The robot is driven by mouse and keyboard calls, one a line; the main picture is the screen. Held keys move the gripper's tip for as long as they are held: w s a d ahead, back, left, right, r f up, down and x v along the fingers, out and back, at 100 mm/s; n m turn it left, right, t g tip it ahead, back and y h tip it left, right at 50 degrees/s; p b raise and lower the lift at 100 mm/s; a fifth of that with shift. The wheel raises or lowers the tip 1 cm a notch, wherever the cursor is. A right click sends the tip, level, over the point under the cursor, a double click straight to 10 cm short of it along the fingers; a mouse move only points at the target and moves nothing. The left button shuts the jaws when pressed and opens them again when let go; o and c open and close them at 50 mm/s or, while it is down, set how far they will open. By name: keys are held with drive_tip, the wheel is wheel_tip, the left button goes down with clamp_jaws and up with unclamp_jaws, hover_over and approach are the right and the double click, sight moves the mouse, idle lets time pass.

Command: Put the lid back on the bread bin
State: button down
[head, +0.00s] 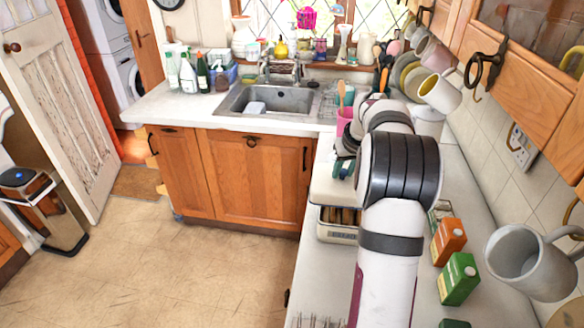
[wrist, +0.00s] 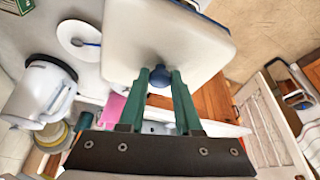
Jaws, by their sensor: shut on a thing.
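My gripper (head: 345,160) is shut on the round blue knob (wrist: 160,76) of the white lid (wrist: 165,38), between its green fingers in the wrist view. The lid (head: 330,187) is a rounded white slab in the head view, partly hidden by my arm on its right. The cream bread bin (head: 336,234) stands on the right-hand counter just below the lid in the picture. Brown contents show in its open top. The lid appears held above and behind the bin, apart from it; the exact gap is hard to tell.
An orange carton (head: 449,242) and a green carton (head: 460,278) stand right of my arm. Mugs hang along the right wall, one large grey mug (head: 525,262) close by. A pink utensil pot (head: 344,120) stands beyond the lid. The wrist view shows a white kettle (wrist: 38,95).

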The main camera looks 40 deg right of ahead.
drive_tip(key=shift+s+d+f, duration=0.25)
drive_tip(key=shift+d+f, duration=0.05)
drive_tip(key=shift+d, duration=0.35)
drive_tip(key=shift+s+d+f, duration=0.25)
drive_tip(key=shift+d, duration=0.35)
drive_tip(key=shift+f, duration=3.1)
drive_tip(key=shift+f, duration=0.15)
drive_tip(key=shift+c, duration=0.2)
unclamp_jaws()
drive_tip(key=shift+r, duration=3.5)
